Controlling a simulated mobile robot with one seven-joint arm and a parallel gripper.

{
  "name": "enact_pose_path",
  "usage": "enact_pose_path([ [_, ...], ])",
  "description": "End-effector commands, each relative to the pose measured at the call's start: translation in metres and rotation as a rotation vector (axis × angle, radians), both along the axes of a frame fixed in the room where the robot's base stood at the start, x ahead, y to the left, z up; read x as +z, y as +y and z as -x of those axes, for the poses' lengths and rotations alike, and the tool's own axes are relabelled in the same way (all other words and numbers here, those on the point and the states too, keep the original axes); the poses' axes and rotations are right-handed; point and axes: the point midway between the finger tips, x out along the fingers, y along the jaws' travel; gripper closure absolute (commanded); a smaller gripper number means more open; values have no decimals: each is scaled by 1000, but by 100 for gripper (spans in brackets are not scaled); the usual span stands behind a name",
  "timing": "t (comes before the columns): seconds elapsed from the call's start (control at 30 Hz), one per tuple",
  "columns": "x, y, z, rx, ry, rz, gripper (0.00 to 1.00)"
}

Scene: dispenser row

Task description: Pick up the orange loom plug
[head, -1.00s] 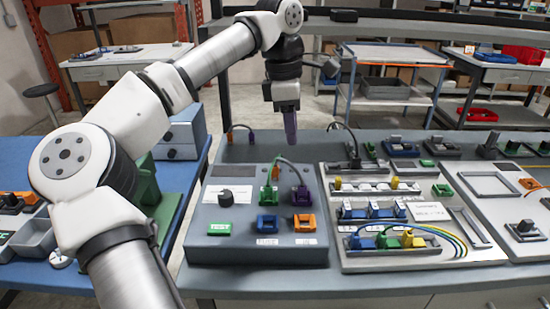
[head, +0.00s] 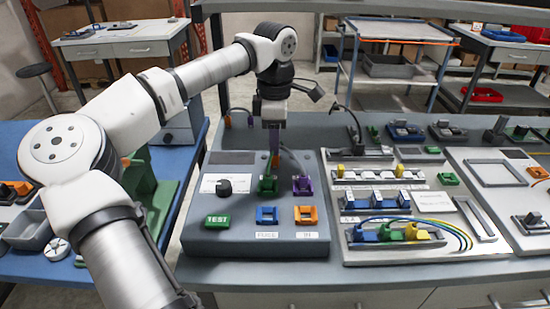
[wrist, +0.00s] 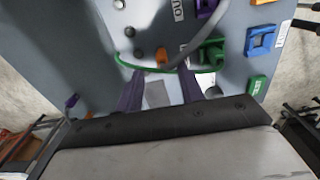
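The orange loom plug (head: 275,161) is a small orange piece standing on the sloped top of the grey test box (head: 200,238). In the wrist view the orange plug (wrist: 162,56) lies just beyond the fingertips, roughly centred between them. My gripper (head: 274,146) points down right above the plug and hides part of it. In the wrist view its two purple fingers (wrist: 161,82) are spread apart with nothing between them. I cannot tell whether a finger touches the plug.
A green plug (head: 267,184) and a purple plug (head: 303,186) stand close in front. A green wire (wrist: 122,64) and a grey cable (wrist: 184,50) run beside the orange plug. Blue (head: 267,215) and orange (head: 306,215) sockets sit nearer the front. A connector board (head: 350,258) stands to the right.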

Motion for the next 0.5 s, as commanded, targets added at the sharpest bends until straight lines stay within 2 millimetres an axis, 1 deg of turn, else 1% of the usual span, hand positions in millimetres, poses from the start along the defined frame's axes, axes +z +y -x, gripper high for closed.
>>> enact_pose_path([
  [0.2,-31,0,5,-1,5,1,62],
  [0.3,-42,0,4,0,2,1,62],
  [0.5,-46,-1,4,0,1,1,62],
])
